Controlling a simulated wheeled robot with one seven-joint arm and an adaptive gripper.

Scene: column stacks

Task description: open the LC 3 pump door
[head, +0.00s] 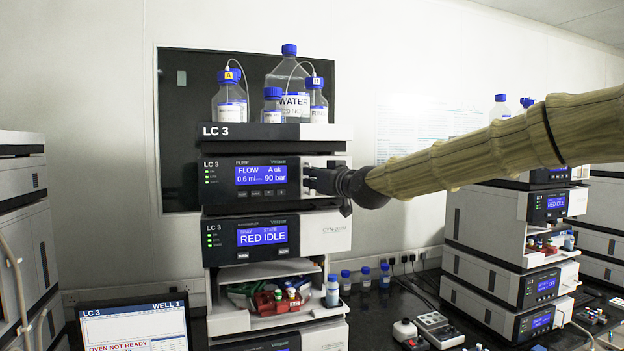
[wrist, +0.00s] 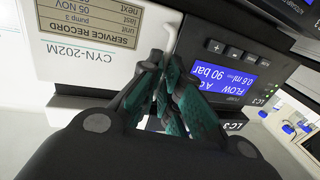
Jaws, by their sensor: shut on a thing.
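The LC 3 pump unit (head: 270,193) stands in the middle stack in the head view, with a lit blue display reading FLOW 0.6 ml and 90 bar. Its white door (wrist: 75,68) fills the upper left of the wrist view and bears a SERVICE RECORD label. My gripper (head: 312,180) is at the right part of the pump's front and hides most of the door there. In the wrist view my gripper (wrist: 165,75) is shut on the pale upright door handle (wrist: 164,42), with its dark green fingers either side. I cannot tell whether the door is ajar.
Bottles (head: 290,85) stand on top of the stack. The autosampler (head: 262,235) is directly below the pump, with an open bay of vials under it. A monitor (head: 135,325) stands front left. Another LC stack (head: 495,225) is at the right.

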